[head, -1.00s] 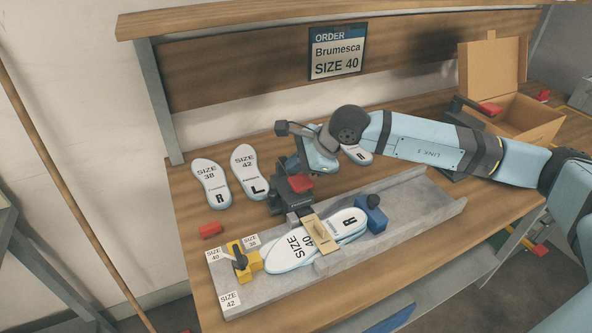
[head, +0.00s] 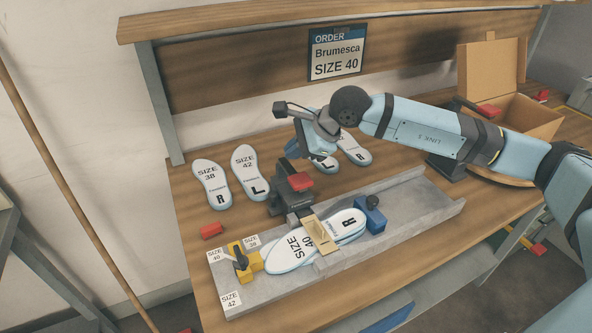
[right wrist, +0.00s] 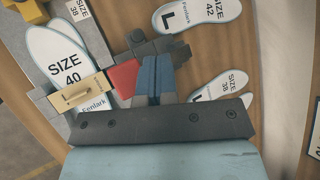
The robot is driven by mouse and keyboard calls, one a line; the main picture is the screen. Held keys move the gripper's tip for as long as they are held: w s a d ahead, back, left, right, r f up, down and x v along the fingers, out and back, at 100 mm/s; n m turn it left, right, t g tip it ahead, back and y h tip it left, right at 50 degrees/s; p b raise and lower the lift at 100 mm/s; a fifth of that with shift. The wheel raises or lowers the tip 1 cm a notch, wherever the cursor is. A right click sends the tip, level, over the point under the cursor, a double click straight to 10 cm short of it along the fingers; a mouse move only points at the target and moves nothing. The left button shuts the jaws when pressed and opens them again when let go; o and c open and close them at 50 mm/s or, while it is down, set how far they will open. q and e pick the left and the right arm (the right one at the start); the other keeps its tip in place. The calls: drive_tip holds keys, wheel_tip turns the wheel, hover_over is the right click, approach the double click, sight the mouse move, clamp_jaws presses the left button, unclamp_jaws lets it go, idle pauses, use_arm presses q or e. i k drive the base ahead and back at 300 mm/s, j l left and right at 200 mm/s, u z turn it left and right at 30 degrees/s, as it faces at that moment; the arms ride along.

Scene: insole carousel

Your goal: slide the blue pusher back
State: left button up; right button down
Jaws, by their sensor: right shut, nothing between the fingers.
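The blue pusher (head: 371,219), with a dark round knob on top, sits in the grey trough (head: 420,200) at the right end of a white SIZE 40 insole (head: 290,250). The pusher is not seen in the right wrist view. My right gripper (head: 292,148) is shut and empty, raised behind the trough, up and left of the pusher and apart from it. In the right wrist view its closed blue fingers (right wrist: 156,62) show above a red-topped dark block (right wrist: 122,78). My left gripper is not in view.
A tan plate with a handle (head: 317,235) crosses the insole. A yellow clamp (head: 243,257) is at the trough's left end. Several loose insoles (head: 211,184) lie behind. An open cardboard box (head: 535,120) stands at the back right. The trough right of the pusher is clear.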

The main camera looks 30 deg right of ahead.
sight(376, 222)
drive_tip(key=k+l, duration=0.35)
drive_tip(key=l, duration=0.15)
drive_tip(key=k+l, duration=0.4)
drive_tip(key=l, duration=0.1)
